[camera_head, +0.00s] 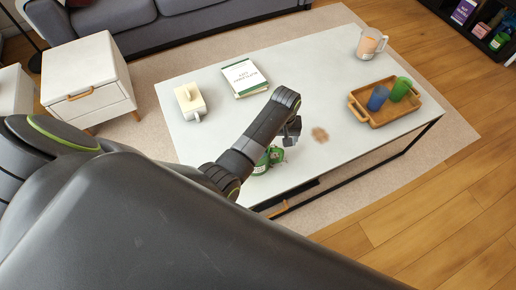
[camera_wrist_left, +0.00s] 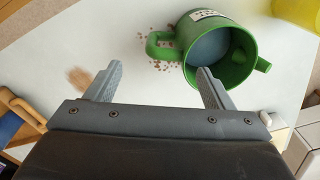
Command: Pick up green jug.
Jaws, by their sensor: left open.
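The green jug (camera_wrist_left: 238,72) stands near the front edge of the table, its open top and blue-grey inside showing in the wrist view. Its handle (camera_wrist_left: 160,45) points left and a spout sticks out to the right. In the head view the jug (camera_head: 260,166) is partly hidden behind my left arm. My left gripper (camera_wrist_left: 157,75) is open and empty. Its fingers lie on the near side of the handle, and the right finger overlaps the jug's near side in the picture; I cannot tell whether they touch. The left gripper also shows in the head view (camera_head: 293,132).
Brown specks lie around the handle, and a brown patch (camera_head: 320,134) lies right of my gripper. A wooden tray (camera_head: 366,118) holds a blue cup (camera_head: 378,98) and a green cup (camera_head: 400,89). A book (camera_head: 244,77), pale mug (camera_head: 190,101) and glass pitcher (camera_head: 370,43) stand farther back.

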